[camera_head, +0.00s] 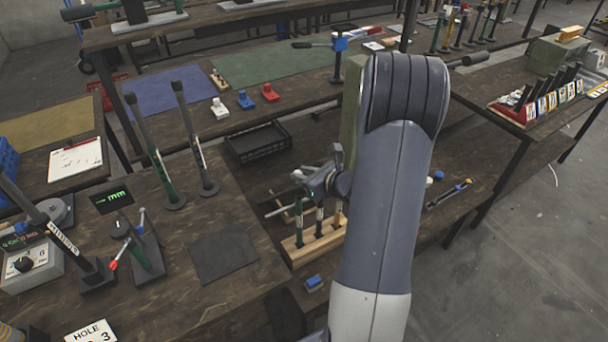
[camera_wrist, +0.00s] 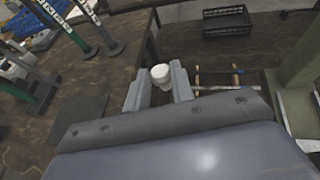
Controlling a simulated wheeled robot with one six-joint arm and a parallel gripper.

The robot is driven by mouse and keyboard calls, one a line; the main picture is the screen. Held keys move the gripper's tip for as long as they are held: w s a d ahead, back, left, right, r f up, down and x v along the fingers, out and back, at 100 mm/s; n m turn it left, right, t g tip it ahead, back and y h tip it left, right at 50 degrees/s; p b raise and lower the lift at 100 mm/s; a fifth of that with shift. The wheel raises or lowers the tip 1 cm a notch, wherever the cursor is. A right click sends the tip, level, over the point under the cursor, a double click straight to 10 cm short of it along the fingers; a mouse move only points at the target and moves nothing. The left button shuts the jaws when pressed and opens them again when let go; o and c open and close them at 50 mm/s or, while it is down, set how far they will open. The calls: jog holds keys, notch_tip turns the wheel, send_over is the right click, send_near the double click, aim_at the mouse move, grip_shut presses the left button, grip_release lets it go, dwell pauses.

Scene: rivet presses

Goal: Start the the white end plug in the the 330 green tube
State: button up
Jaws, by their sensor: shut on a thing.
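In the wrist view the white end plug (camera_wrist: 160,74) sits between the fingertips of my gripper (camera_wrist: 160,86), which is shut on it. In the head view my gripper (camera_head: 318,181) is over a wooden rack (camera_head: 318,247). A dark green tube (camera_head: 299,222) stands upright at the rack's left end, with two other tubes (camera_head: 319,220) (camera_head: 338,214) to its right. A pale end shows just above the green tube; I cannot tell whether plug and tube touch. No number 330 is readable. My arm hides the rack's right side.
A gauge with a lit display (camera_head: 117,197) and tall labelled posts (camera_head: 195,140) stand on the left bench. A black tray (camera_head: 257,142) lies behind the rack. A blue block (camera_head: 314,283) is in front of it. A dark mat (camera_head: 224,256) is bare.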

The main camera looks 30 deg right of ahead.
jog(key=shift+f+b, duration=2.95)
jog(key=shift+b, duration=0.6)
jog(key=shift+f+b, duration=1.15)
jog(key=shift+b, duration=0.15)
jog(key=o, duration=1)
jog(key=shift+o, duration=0.2)
jog(key=v, duration=1.1)
jog(key=shift+w+f, duration=0.1)
jog(key=shift+w, duration=0.05)
